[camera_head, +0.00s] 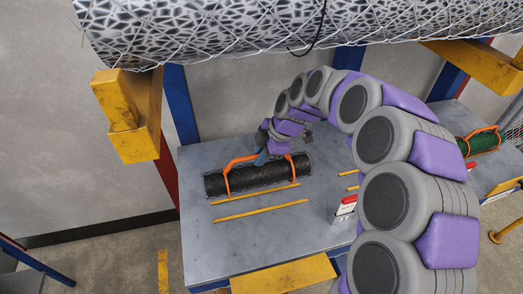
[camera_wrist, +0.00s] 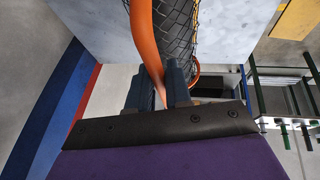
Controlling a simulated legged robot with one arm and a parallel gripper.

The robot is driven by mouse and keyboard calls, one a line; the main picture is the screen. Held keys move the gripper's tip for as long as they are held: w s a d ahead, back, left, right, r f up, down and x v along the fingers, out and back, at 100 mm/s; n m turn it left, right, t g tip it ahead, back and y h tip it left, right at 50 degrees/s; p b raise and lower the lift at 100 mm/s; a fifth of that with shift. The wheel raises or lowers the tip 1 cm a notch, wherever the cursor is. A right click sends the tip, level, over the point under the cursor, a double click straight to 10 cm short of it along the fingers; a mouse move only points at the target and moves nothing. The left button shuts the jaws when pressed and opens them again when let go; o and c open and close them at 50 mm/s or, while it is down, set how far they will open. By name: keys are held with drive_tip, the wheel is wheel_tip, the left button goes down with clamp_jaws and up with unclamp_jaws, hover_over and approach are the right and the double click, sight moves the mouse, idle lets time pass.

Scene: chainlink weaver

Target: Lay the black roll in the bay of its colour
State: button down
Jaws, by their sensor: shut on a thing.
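The black roll (camera_head: 240,180), a dark mesh cylinder with an orange carrying handle (camera_head: 238,160), lies level over the grey table, just behind two yellow strips. I cannot tell whether it touches the table. My gripper (camera_head: 262,156) is above the roll's middle, shut on the orange handle. In the wrist view, the gripper fingers (camera_wrist: 158,88) close around the orange handle (camera_wrist: 142,35), with the roll's black mesh (camera_wrist: 180,20) beyond. No black-coloured bay can be made out.
A green roll (camera_head: 480,142) with an orange handle lies on another table at right. A large mesh roll (camera_head: 220,25) hangs overhead on yellow brackets (camera_head: 130,115). The table's front left is clear.

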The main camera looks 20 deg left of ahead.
sight(261, 168)
drive_tip(key=shift+f, duration=2.85)
drive_tip(key=shift+f+b, duration=1.7)
drive_tip(key=shift+f, duration=0.9)
drive_tip(key=c, duration=1)
unclamp_jaws()
drive_tip(key=shift+o, duration=0.2)
drive_tip(key=s+p+v, duration=0.1)
drive_tip(key=p+v, duration=0.2)
drive_tip(key=v, duration=1.4)
drive_tip(key=s+d+m+h, duration=0.1)
drive_tip(key=s+d+m, duration=0.6)
drive_tip(key=s, duration=0.4)
drive_tip(key=s+d+m+g+h, duration=0.1)
drive_tip(key=s+d+m+h, duration=0.1)
drive_tip(key=s+d+m, duration=0.6)
drive_tip(key=s+d+f+m+h, duration=0.1)
drive_tip(key=s+d+m+h, duration=0.1)
drive_tip(key=s+d+m, duration=0.6)
drive_tip(key=s+m, duration=0.1)
drive_tip(key=s, duration=0.5)
drive_tip(key=shift+s+m, duration=0.2)
drive_tip(key=shift+m, duration=0.2)
